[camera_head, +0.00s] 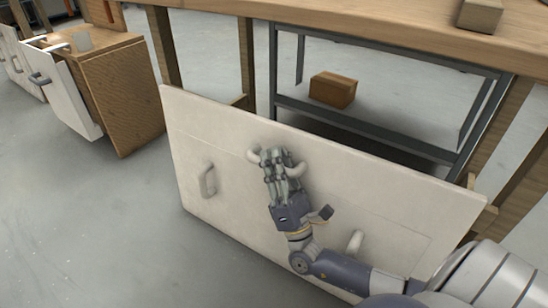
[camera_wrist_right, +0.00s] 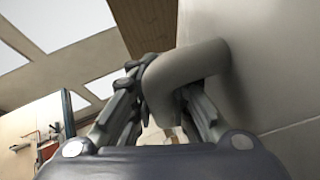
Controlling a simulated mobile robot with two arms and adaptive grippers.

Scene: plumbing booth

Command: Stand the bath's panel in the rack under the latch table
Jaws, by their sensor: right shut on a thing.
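The bath's panel (camera_head: 345,195) is a large off-white board with several handles on its face. It is upright, a little tilted, in front of the wooden table (camera_head: 330,28). My right gripper (camera_head: 277,160) is shut on the panel's middle upper handle. In the right wrist view the fingers (camera_wrist_right: 165,105) close around this bent handle (camera_wrist_right: 195,65), beside the panel face (camera_wrist_right: 275,60). Wooden pieces (camera_head: 484,220) show at the panel's right end; the panel hides most of what may be the rack. I cannot tell whether its lower edge touches anything. My left gripper is not in view.
A grey metal frame (camera_head: 375,123) stands under or behind the table, with a small brown box (camera_head: 333,89) within it. A wooden cabinet (camera_head: 120,92) with a white front stands at the left. A block (camera_head: 480,14) lies on the tabletop. The floor at the lower left is clear.

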